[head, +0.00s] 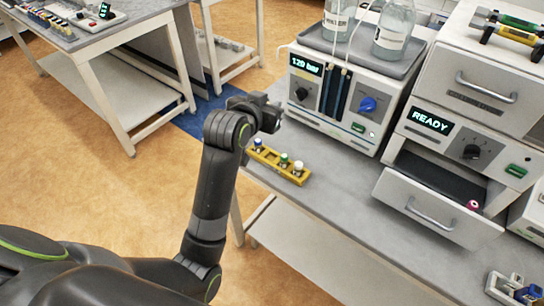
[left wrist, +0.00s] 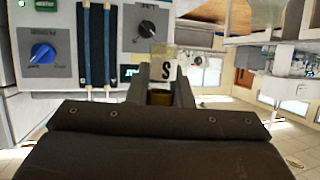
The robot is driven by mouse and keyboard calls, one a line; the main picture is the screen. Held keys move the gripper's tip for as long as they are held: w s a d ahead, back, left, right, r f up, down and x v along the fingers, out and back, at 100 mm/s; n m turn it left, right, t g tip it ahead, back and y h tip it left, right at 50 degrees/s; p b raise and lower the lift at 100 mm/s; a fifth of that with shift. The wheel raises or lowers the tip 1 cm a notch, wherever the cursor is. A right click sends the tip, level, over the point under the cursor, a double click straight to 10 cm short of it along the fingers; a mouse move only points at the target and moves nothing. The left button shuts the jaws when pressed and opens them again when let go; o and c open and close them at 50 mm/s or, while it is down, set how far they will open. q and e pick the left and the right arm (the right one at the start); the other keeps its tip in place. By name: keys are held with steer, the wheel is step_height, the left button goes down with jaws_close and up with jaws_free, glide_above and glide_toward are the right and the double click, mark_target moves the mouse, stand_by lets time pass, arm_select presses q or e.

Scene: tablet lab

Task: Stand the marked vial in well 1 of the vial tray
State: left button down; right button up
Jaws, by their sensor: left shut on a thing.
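My left gripper (head: 262,112) is shut on a vial and holds it above the grey bench, behind the far left end of the yellow vial tray (head: 271,165). In the left wrist view, the gripper (left wrist: 160,92) grips the vial's yellow-brown end. The clear marked vial (left wrist: 164,68) carries an "S" label and sticks out past the fingertips. In the head view the gripper hides it. The tray holds a blue-marked vial (head: 257,143), a green-marked vial (head: 284,158) and a white-capped vial (head: 299,168). Well numbers cannot be read. My right gripper is out of view.
A pump unit (head: 362,132) showing "120 bar" stands close behind the tray, with bottles on top. Right of it, a "READY" unit has an open drawer (head: 425,212) with a red-topped item. The bench front is clear; a blue-white rack (head: 512,288) stands lower right.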

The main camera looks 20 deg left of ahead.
arm_select(q)
glide_above(274, 152)
step_height(274, 152, down, 6)
steer(key=shift+f+h, duration=0.25)
steer(key=shift+h, duration=0.05)
step_height(274, 152, down, 8)
steer(key=shift+s+r+p, duration=0.1)
steer(key=shift+p, duration=0.35)
steer(key=shift+f+p, duration=0.35)
steer(key=shift+f, duration=0.5)
